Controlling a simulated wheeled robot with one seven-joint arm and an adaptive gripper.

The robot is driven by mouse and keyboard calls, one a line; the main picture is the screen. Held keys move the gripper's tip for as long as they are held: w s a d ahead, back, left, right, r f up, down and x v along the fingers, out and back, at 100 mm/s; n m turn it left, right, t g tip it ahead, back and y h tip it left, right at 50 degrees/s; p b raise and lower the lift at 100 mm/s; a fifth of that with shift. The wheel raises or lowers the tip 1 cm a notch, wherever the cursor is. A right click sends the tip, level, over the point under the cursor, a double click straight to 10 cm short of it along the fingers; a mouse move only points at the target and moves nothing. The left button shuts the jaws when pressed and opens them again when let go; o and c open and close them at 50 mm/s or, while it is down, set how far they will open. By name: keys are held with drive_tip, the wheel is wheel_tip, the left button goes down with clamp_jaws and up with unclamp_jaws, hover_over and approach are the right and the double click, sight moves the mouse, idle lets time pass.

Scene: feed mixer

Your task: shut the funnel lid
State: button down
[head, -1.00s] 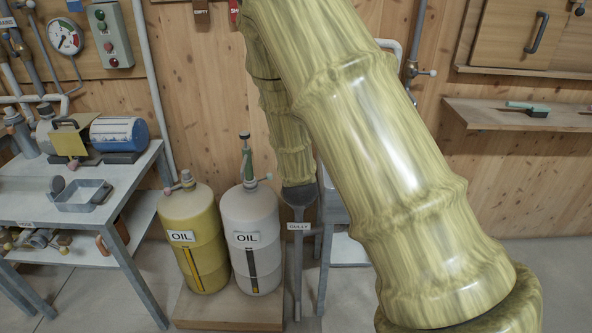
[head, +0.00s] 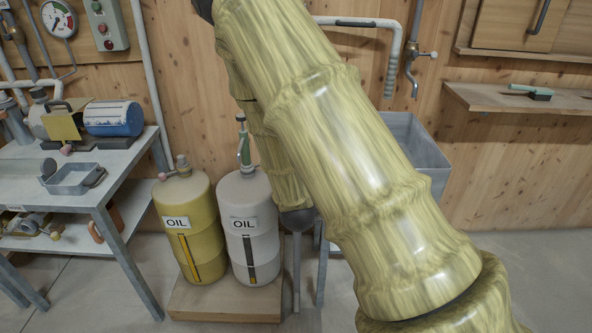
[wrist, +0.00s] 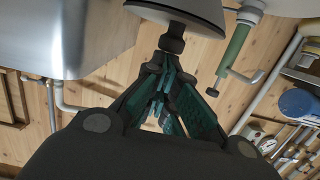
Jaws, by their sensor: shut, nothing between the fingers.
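In the wrist view my gripper (wrist: 162,72) is shut and empty, its teal-padded fingers close together. Just beyond the tips is a short dark knob (wrist: 172,39) on a grey, flared round part (wrist: 182,10), cut by the top edge; this looks like the funnel lid. I cannot tell whether the fingers touch the knob or how far the lid stands open. In the head view a grey funnel-like bowl (head: 299,223) on a thin post shows beside the end of my arm, partly covered. My fingers are hidden there.
A yellow oil drum (head: 188,245) and a white oil drum (head: 247,245) with a green-handled pump (head: 243,145) stand close left of the funnel. A grey tank (head: 425,150) is behind my arm at right. A metal workbench (head: 125,165) is at left. Floor at right is clear.

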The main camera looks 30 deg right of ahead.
drive_tip(key=shift+s+a+f, duration=0.25)
drive_tip(key=shift+s+f, duration=0.1)
drive_tip(key=shift+f, duration=0.35)
drive_tip(key=shift+s+a+f+b, duration=0.1)
drive_tip(key=shift+f+b, duration=0.05)
drive_tip(key=shift+b, duration=0.15)
wheel_tip(320, 180, up, 5)
drive_tip(key=p, duration=0.3)
drive_tip(key=s+a+f+b, duration=0.1)
drive_tip(key=s+a+f, duration=0.2)
drive_tip(key=s, duration=0.4)
drive_tip(key=shift+s+a, duration=0.2)
drive_tip(key=shift+a, duration=0.65)
drive_tip(key=s+a+f+n+g+y+p, duration=0.1)
drive_tip(key=s+a+f+g+y+p, duration=0.15)
drive_tip(key=f, duration=0.35)
drive_tip(key=s+a+f+n+g+y+p, duration=0.1)
drive_tip(key=s+f+g+p, duration=0.1)
drive_tip(key=s+f, duration=0.3)
drive_tip(key=s+a+f+n+g+y+p, duration=0.2)
drive_tip(key=s+a+f+g+p, duration=0.1)
drive_tip(key=s, duration=0.9)
drive_tip(key=s+a+f+n+g+y+p, duration=0.2)
drive_tip(key=s+a+f+g, duration=0.4)
drive_tip(key=s, duration=0.7)
wheel_tip(320, 180, down, 4)
drive_tip(key=shift+s+a+f+y+p, duration=0.2)
drive_tip(key=shift+a+y+p, duration=0.55)
drive_tip(key=shift+a, duration=0.3)
